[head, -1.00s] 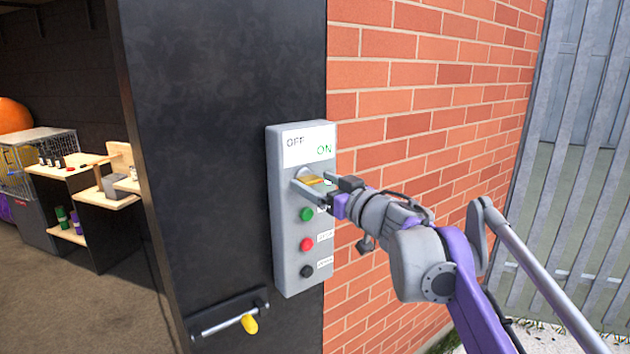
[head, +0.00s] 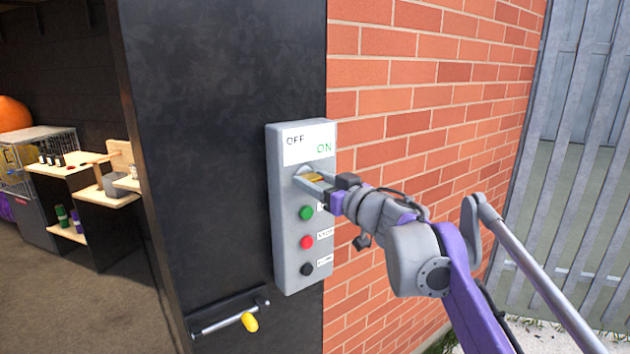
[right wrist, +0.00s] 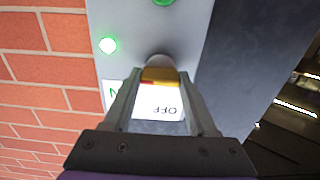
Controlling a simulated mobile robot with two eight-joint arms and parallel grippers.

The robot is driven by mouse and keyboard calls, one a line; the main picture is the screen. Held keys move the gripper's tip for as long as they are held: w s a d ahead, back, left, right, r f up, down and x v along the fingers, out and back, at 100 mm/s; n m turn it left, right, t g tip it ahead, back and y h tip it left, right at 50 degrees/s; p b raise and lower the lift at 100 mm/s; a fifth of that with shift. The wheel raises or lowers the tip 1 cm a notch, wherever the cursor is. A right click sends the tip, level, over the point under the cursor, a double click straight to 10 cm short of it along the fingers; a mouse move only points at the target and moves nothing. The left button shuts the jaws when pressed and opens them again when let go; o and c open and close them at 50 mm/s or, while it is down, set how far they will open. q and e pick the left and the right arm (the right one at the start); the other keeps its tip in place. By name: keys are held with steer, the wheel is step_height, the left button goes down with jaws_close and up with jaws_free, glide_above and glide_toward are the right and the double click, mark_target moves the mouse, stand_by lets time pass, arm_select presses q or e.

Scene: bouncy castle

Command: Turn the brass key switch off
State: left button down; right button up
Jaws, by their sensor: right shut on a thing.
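The brass key switch (head: 316,178) sits on a grey control box (head: 286,240) under a white label reading OFF at left and ON in green at right. My right gripper (head: 312,179) is at the switch, its two fingers on either side of the brass key, shut on it. In the right wrist view the brass key (right wrist: 160,75) shows between the fingertips, in front of its round collar, with the label beyond. A green light (right wrist: 108,45) glows beside it. My left gripper is not in view.
Below the switch are a green button (head: 306,213), a red button (head: 307,242) and a black button (head: 307,269). A brick wall (head: 420,90) runs right of the box.

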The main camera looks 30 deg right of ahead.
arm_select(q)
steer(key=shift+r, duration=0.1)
arm_select(e)
steer(key=n+p, duration=0.1)
steer(key=n, duration=0.3)
steer(key=shift+r+n, duration=0.1)
steer(key=shift+n, duration=0.2)
steer(key=n+p, duration=0.1)
steer(key=n, duration=0.3)
steer(key=shift+n, duration=0.3)
steer(key=n+p, duration=0.1)
steer(key=n, duration=0.3)
steer(key=shift+a, duration=0.1)
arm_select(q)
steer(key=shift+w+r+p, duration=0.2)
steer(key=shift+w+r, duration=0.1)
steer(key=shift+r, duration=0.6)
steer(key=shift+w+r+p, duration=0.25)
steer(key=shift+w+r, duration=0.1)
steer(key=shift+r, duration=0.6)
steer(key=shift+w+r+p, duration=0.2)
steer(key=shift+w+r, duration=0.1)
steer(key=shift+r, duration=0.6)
arm_select(e)
steer(key=shift+f+n, duration=0.2)
steer(key=shift+n, duration=2.1)
steer(key=o, duration=1.4)
steer(key=shift+c, duration=0.2)
